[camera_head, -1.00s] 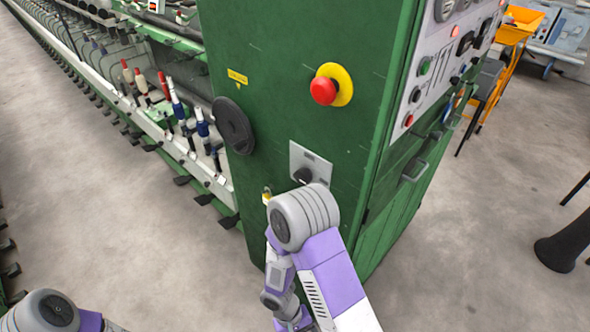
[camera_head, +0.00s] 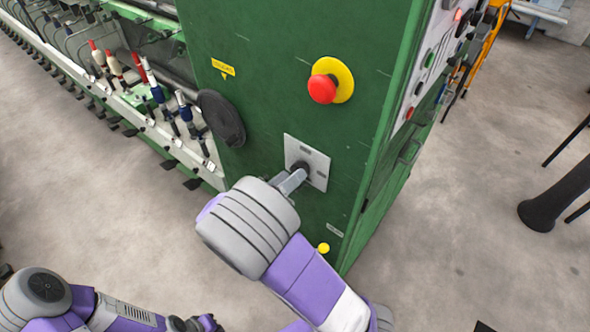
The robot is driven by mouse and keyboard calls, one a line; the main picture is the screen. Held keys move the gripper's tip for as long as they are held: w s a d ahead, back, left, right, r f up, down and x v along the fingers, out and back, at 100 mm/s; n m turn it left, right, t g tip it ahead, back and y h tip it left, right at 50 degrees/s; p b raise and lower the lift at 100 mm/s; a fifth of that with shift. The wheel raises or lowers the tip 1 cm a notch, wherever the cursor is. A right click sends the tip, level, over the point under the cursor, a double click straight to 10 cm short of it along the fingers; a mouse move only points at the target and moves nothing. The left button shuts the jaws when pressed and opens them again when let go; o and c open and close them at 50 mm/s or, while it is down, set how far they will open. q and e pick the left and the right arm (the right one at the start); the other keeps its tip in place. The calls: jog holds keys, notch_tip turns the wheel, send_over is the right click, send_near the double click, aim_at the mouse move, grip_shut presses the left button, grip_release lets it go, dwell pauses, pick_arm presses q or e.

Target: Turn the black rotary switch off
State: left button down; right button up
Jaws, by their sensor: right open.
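The black rotary switch (camera_head: 301,167) sits on a square grey plate (camera_head: 318,163) on the green cabinet's front face. My right gripper (camera_head: 293,181) reaches up to the switch from the lower left, its tip at the knob. It is open, but I cannot tell whether its fingers straddle or touch the knob. My right forearm and the gripper hide the knob's lower left part.
A red emergency button on a yellow disc (camera_head: 342,80) is above the switch. A round black cover (camera_head: 221,118) is at its left. A panel of buttons is round the right edge. The spinning frame (camera_head: 140,110) runs back to the left.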

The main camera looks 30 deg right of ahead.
jog(key=shift+x, duration=1.5)
jog(key=c, duration=1)
